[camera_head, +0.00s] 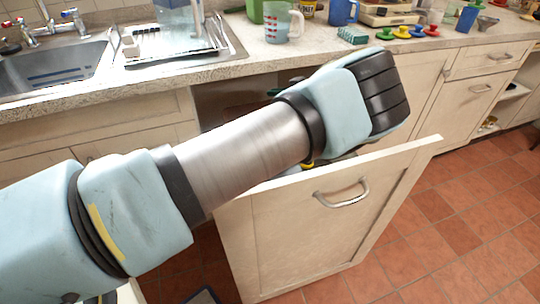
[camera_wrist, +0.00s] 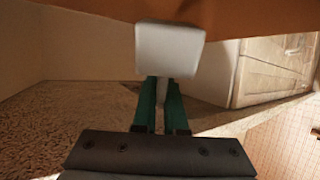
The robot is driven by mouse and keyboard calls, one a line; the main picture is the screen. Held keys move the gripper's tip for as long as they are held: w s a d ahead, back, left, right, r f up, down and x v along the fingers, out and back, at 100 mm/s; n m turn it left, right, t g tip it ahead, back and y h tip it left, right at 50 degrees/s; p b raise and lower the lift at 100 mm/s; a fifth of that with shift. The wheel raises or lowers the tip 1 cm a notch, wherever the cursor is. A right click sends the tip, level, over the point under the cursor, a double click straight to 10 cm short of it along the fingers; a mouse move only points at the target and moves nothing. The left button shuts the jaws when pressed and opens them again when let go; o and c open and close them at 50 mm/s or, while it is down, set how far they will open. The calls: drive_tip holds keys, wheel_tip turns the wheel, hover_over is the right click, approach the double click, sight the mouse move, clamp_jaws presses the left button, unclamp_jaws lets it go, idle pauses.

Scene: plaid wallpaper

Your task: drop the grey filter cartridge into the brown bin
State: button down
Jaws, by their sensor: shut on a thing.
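The grey filter cartridge (camera_wrist: 169,50), a pale grey block with a narrower stem below it, is in the wrist view. My gripper (camera_wrist: 162,92) has green fingers shut on the stem. An orange-brown surface (camera_wrist: 245,15) fills the top of the wrist view, just beyond the cartridge; it looks like part of the brown bin, but its rim and opening cannot be made out. In the head view my arm hides the gripper, the cartridge and most of the inside of the pulled-out cabinet front.
The pulled-out cabinet front (camera_head: 290,235) with a metal handle (camera_head: 342,195) stands below my arm. The counter (camera_head: 270,55) behind holds a measuring jug (camera_head: 280,22), small coloured objects (camera_head: 403,32) and a sink (camera_head: 55,72). The tiled floor at right is clear.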

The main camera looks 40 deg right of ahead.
drive_tip(key=c, duration=0.9)
unclamp_jaws()
drive_tip(key=shift+s, duration=0.1)
drive_tip(key=b+v, duration=0.2)
drive_tip(key=v, duration=0.8)
drive_tip(key=shift+s+b, duration=0.3)
drive_tip(key=shift+b, duration=0.1)
drive_tip(key=shift+r, duration=0.1)
